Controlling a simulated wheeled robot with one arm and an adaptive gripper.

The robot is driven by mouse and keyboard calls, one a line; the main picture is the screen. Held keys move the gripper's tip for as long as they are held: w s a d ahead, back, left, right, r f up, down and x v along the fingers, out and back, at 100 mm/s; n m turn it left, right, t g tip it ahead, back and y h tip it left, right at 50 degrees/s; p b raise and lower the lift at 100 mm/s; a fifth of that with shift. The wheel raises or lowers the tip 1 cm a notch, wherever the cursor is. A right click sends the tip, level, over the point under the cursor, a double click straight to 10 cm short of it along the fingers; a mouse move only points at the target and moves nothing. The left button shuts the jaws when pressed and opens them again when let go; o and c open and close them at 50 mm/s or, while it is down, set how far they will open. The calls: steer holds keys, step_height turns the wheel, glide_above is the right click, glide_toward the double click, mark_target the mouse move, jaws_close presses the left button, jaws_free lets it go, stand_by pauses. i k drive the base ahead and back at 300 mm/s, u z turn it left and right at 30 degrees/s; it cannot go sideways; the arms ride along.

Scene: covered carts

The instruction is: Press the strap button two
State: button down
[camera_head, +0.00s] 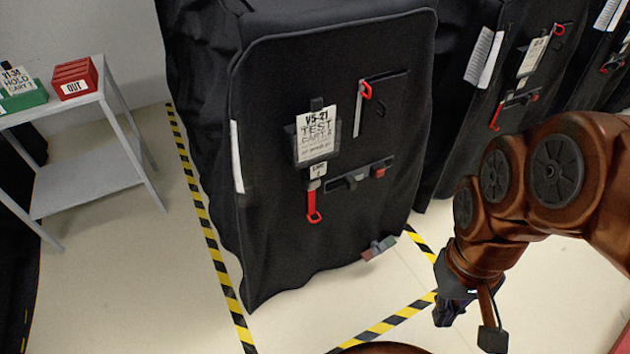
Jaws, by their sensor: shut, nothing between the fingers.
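A black covered cart (280,120) stands in the middle, with a white card reading "V5-21 TEST CART 2" (316,135) on its front. Below the card, a grey strap bar (346,180) runs across the cover and a small red button (378,172) sits at its right end. A red pull tab (313,204) hangs at the bar's left. A red-handled zip pull (365,90) is higher up. I see no number on the red button. My gripper (445,314) is shut and empty, low at the right, over the floor and apart from the cart.
More covered carts (480,110) with similar tags stand at the right. A grey side table (60,112) at the left holds a red "OUT" box (75,79) and a green tray (22,102). Yellow-black tape (208,235) marks the floor. A small grey-red-green object (379,248) lies by the cart's foot.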

mark_target(312, 184)
steer(key=u, duration=0.6)
steer(key=k, duration=1.35)
steer(key=u, duration=1.25)
steer(key=i, duration=1.55)
steer(key=z, duration=0.8)
